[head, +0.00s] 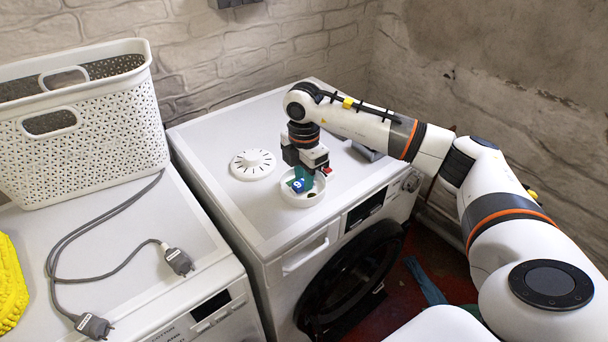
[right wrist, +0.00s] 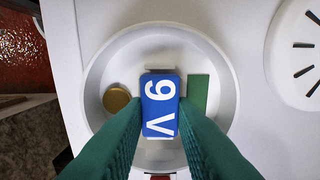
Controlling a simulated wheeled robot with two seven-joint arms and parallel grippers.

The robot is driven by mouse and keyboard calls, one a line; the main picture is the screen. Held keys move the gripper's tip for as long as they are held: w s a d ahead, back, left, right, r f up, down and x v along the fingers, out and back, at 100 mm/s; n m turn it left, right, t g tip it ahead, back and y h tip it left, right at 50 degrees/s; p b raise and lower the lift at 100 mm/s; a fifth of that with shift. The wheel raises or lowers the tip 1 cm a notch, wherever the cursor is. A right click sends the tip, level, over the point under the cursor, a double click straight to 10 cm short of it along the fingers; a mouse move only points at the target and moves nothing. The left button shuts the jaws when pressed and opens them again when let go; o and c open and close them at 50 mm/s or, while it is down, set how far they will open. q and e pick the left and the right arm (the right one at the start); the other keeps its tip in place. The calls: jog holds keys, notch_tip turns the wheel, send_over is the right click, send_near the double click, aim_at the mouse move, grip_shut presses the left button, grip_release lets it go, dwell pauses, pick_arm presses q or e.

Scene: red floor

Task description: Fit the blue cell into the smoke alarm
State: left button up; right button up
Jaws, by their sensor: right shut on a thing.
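The blue cell (right wrist: 160,105), marked "9 V" in white, is between the green fingers of my right gripper (right wrist: 161,107). The gripper is shut on it. In the head view the cell (head: 297,186) shows at the tips of my right gripper (head: 303,181), over the white round base of the smoke alarm (head: 305,200). In the right wrist view the cell lies over the middle of the alarm base (right wrist: 101,68), between pale tabs. I cannot tell whether it is seated. A brass disc (right wrist: 116,98) and a green board (right wrist: 198,95) are inside the base. My left gripper is not in view.
The slotted white alarm cover (head: 253,164) lies on the washing machine top (head: 225,135), left of the base. A dark grey object (head: 366,151) lies behind the arm. Another machine holds a white basket (head: 95,150), a grey cable (head: 110,215) and a yellow cloth (head: 10,285).

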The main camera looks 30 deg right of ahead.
jog(key=shift+f, duration=0.2)
jog(key=o, duration=1.1)
jog(key=shift+c, duration=0.2)
jog(key=shift+r, duration=0.1)
notch_tip(320, 180, up, 12)
